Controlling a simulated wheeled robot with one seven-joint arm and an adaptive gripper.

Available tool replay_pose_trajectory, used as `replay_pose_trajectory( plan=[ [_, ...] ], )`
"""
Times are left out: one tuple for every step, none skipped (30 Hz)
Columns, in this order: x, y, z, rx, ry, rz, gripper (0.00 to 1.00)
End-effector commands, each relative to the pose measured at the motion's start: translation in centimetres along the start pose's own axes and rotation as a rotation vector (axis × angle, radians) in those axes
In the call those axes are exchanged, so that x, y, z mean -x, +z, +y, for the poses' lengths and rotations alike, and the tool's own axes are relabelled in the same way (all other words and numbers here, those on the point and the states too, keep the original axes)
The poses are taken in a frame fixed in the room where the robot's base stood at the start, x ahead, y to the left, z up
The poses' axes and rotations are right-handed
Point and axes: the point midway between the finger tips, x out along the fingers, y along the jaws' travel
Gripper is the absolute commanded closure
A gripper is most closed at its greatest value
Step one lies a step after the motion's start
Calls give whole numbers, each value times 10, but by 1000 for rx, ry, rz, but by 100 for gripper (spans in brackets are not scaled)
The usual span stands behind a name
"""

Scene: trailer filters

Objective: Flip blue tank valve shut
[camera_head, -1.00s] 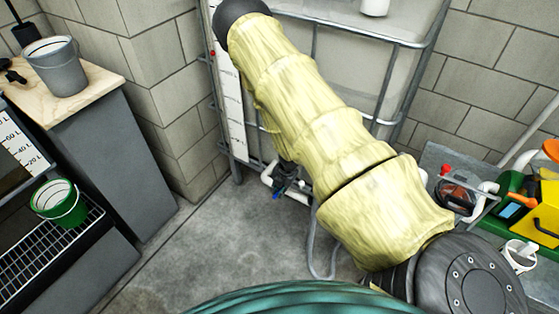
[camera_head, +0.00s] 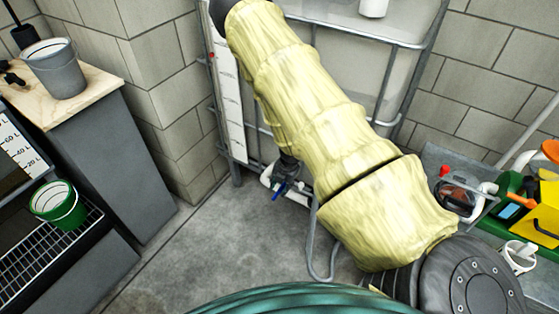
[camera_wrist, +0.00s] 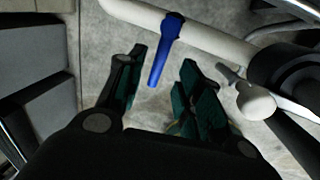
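The blue valve handle (camera_head: 279,192) is on the white pipe (camera_head: 267,178) low at the front of the caged white tank (camera_head: 345,65). In the wrist view the blue handle (camera_wrist: 165,50) sticks out crosswise from the white pipe (camera_wrist: 225,40). My gripper (camera_wrist: 163,76) is open, its green-padded fingers apart on either side of the handle's free end in that view. I see floor between handle and fingers, and cannot tell any contact. In the head view my yellow-sleeved arm hides most of my gripper and part of the pipe.
A grey bucket (camera_head: 57,70) stands on the wooden-topped counter at left, above a green bucket (camera_head: 58,205) on a rack. A grey hose (camera_head: 312,245) hangs by the tank. Yellow-green equipment (camera_head: 535,205) stands at right. The concrete floor (camera_head: 190,255) is clear.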

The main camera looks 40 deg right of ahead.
Motion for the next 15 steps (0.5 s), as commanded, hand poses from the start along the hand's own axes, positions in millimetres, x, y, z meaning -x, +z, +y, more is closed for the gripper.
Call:
replay_pose_trajectory(
  plan=[
    [9,1,1,0,2,-1,64],
    [14,1,1,-1,2,-2,64],
    [20,1,1,-1,2,-2,64],
    [25,1,1,0,2,-2,64],
    [30,1,1,1,2,-1,64],
    [36,1,1,1,2,-1,64],
    [40,1,1,0,2,-1,64],
    [45,0,1,0,2,-1,64],
    [50,1,1,0,2,-1,64],
    [55,1,1,0,2,-1,64],
    [58,0,0,0,2,-1,64],
    [63,1,0,0,1,-1,64],
    [66,1,0,1,1,-1,64],
    [70,1,1,1,1,-1,64],
    [73,1,0,1,1,-1,64]
  ],
)
